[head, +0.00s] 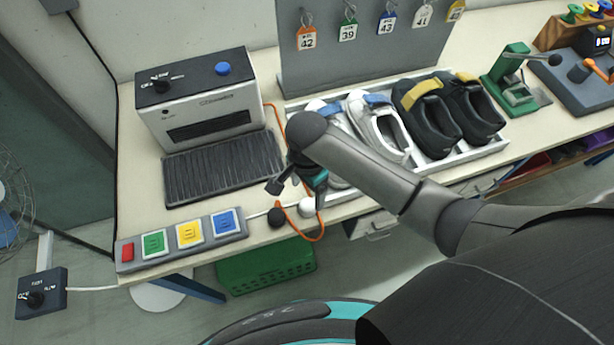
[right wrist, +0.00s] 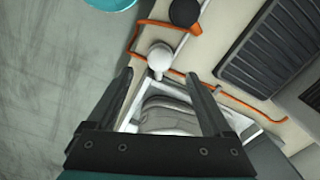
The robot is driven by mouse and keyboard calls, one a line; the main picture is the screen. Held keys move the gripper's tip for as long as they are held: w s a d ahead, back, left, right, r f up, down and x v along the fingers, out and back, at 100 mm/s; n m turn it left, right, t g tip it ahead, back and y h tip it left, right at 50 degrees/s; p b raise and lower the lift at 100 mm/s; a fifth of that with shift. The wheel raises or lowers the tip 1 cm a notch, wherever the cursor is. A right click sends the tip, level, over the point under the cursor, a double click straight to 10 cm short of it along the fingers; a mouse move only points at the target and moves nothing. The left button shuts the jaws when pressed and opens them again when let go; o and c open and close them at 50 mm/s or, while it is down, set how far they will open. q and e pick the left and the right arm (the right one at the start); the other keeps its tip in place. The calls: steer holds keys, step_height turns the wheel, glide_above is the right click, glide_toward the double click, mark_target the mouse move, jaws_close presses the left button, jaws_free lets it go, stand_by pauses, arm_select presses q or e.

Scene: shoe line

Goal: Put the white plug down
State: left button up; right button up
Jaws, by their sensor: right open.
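The white plug (head: 307,207), with a round white head, lies at the front edge of the bench. It also shows in the right wrist view (right wrist: 160,56), just beyond the fingertips and clear of both fingers. My right gripper (head: 297,190) is open and empty, right behind the white plug in the head view. It also shows in the right wrist view (right wrist: 158,76), with its two fingers spread apart. A black round plug (head: 276,217) lies left of the white one, with orange cable by both. My left gripper is not in view.
A panel with red, green, yellow and blue buttons (head: 181,238) lies left of the plugs. A machine (head: 200,95) with a dark ribbed plate (head: 222,167) stands behind. A shoe tray (head: 470,155) is at right. A green crate (head: 265,270) is below the bench edge.

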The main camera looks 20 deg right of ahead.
mark_target(307, 204)
step_height(307, 204, up, 4)
steer(key=shift+r+p, duration=0.1)
steer(key=shift+p, duration=0.2)
stand_by(0.4)
